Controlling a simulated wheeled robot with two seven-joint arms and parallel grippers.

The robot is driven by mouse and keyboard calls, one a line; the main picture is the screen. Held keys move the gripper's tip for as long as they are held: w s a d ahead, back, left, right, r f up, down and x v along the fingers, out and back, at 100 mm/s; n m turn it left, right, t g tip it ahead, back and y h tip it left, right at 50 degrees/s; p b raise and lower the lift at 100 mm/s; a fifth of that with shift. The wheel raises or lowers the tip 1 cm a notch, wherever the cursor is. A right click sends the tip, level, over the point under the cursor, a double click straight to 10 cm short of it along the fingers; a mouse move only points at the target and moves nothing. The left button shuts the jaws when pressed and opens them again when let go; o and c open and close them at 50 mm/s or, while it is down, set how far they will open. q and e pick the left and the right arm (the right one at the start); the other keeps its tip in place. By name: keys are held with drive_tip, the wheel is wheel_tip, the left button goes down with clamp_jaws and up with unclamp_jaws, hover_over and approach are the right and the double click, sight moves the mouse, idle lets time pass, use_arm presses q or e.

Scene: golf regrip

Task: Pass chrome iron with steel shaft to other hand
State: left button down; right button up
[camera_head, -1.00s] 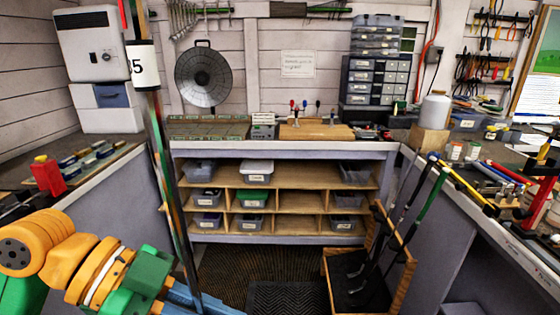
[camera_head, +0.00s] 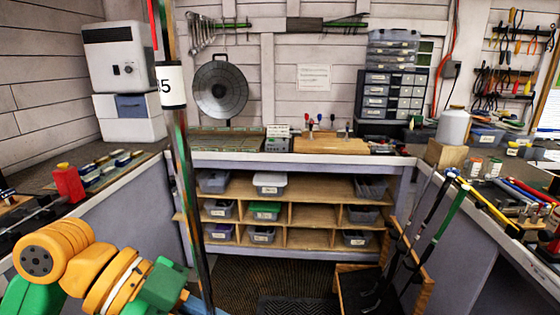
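Golf clubs lean upright in a wooden floor box (camera_head: 426,283) at the lower right. One club has a dark grip (camera_head: 431,196) and one has a green grip (camera_head: 450,208). Their heads are low in the box, dark and small, and I cannot tell which, if any, is the chrome iron with the steel shaft. My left arm, orange and green, comes in at the lower left, well apart from the box. Its blue link runs off the bottom edge, so my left gripper is out of view. My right arm and gripper are also out of view.
A tall shiny pole (camera_head: 183,150) with a white numbered label (camera_head: 172,86) stands near my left arm. A back bench (camera_head: 290,158) has shelves of bins below. A left bench (camera_head: 120,182) and a cluttered right bench (camera_head: 487,208) flank the floor. A dark mat (camera_head: 265,278) lies between.

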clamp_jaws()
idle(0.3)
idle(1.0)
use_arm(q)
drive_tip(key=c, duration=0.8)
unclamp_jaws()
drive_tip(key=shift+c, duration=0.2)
